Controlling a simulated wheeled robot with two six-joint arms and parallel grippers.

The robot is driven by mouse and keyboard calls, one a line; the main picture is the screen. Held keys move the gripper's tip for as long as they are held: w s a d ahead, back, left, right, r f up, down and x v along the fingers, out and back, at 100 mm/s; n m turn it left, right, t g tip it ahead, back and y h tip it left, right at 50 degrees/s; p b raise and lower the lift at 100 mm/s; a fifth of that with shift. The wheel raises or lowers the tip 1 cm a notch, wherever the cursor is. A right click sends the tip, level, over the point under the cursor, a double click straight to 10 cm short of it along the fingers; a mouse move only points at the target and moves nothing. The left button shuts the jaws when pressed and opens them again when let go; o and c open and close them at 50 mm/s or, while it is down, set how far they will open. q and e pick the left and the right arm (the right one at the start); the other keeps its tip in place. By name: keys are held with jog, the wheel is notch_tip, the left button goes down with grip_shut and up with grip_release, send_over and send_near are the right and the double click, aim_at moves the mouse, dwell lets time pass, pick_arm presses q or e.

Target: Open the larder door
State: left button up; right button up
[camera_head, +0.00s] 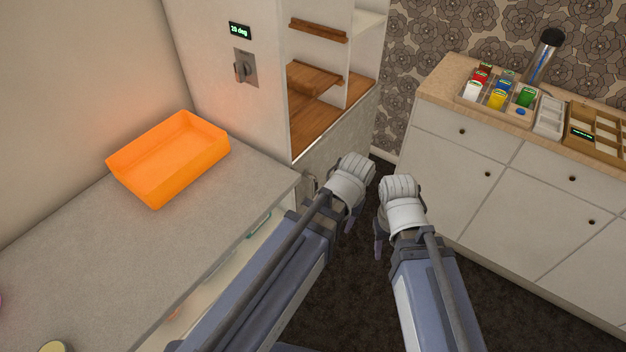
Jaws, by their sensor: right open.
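No door is clearly identifiable as the larder door. A tall white unit with wooden shelves (318,85) stands at the top middle, its upper part open to view. Below the shelves is a grey speckled front panel (322,160). A small metal handle (310,183) shows at the counter's corner, partly hidden beside my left arm. My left gripper (356,172) is just right of that handle, in front of the panel; its jaws are too bunched to read. My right gripper (399,187) is open, over the dark floor, apart from any door.
An orange tray (150,180) sits on the grey counter (120,245) at left. Dark floor (360,275) lies between.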

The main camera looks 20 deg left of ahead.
aim_at(316, 186)
pick_arm(q)
jog(key=w+a+f+n+t+b, duration=0.1)
jog(key=w+a+f+n+b, duration=0.1)
jog(key=w, duration=0.3)
jog(key=w+a+f+n+t+b, duration=0.1)
jog(key=w+a+f+n, duration=0.1)
jog(key=w, duration=0.4)
jog(key=w+a+f+n+t+y+b, duration=0.1)
jog(key=w+a+f+n+b, duration=0.1)
jog(key=w+a+n, duration=0.2)
jog(key=shift+w+a+b, duration=0.3)
jog(key=shift+w+a, duration=0.55)
jog(key=shift+w, duration=0.15)
jog(key=shift+w+a+n, duration=0.1)
jog(key=shift+a+n, duration=0.05)
jog(key=shift+n, duration=0.15)
jog(key=b+x, duration=0.7)
jog(key=shift+w+a+f, duration=0.1)
jog(key=shift+a+f, duration=0.05)
jog(key=shift+f, duration=0.15)
pick_arm(e)
notch_tip(316, 186, down, 14)
jog(key=shift+w+f, duration=0.25)
pick_arm(q)
jog(key=shift+c, duration=0.3)
pick_arm(e)
jog(key=shift+a, duration=0.1)
pick_arm(q)
grip_shut()
